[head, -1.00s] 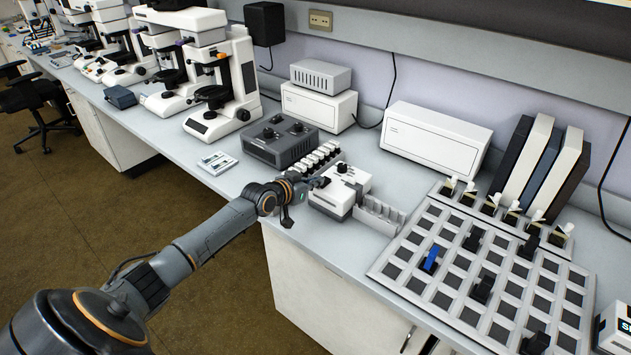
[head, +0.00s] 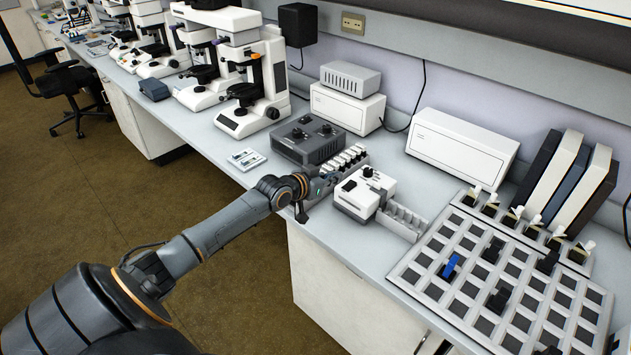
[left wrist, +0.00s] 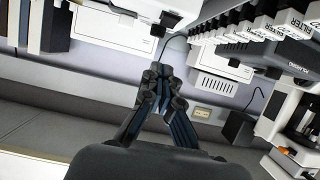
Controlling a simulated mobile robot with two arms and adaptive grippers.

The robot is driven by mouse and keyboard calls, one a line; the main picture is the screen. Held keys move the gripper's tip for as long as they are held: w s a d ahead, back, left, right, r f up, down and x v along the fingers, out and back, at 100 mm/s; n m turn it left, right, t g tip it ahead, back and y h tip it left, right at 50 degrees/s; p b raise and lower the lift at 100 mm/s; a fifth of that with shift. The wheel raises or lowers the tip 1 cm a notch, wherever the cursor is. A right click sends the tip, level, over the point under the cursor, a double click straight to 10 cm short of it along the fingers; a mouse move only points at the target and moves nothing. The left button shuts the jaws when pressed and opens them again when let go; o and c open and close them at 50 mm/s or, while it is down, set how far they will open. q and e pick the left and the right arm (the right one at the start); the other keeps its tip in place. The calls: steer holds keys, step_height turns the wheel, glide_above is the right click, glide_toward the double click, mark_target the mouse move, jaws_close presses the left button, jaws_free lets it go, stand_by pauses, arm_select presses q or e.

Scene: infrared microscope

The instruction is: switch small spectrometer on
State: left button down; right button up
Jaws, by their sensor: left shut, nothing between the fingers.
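A small white instrument (head: 365,192) with black knobs on top stands near the bench's front edge in the head view; I take it for the small spectrometer. In the left wrist view a white unit with a black knob, likely the same one (left wrist: 150,9), is cut off by the top edge. My left gripper (head: 317,190) is at the bench edge, left of the instrument and apart from it. In the left wrist view its fingers (left wrist: 161,73) are shut with nothing between them. My right gripper is not in view.
A row of white filter blocks (head: 345,161) stands close behind my left gripper, seen also in the left wrist view (left wrist: 262,32). A dark box with knobs (head: 309,138) is behind. A pale slotted rack (head: 402,221) and gridded tray (head: 470,262) are right of the instrument.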

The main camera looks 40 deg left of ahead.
arm_select(q)
steer(key=s, duration=0.6)
steer(key=shift+s+a+r, duration=0.2)
steer(key=shift+r, duration=0.25)
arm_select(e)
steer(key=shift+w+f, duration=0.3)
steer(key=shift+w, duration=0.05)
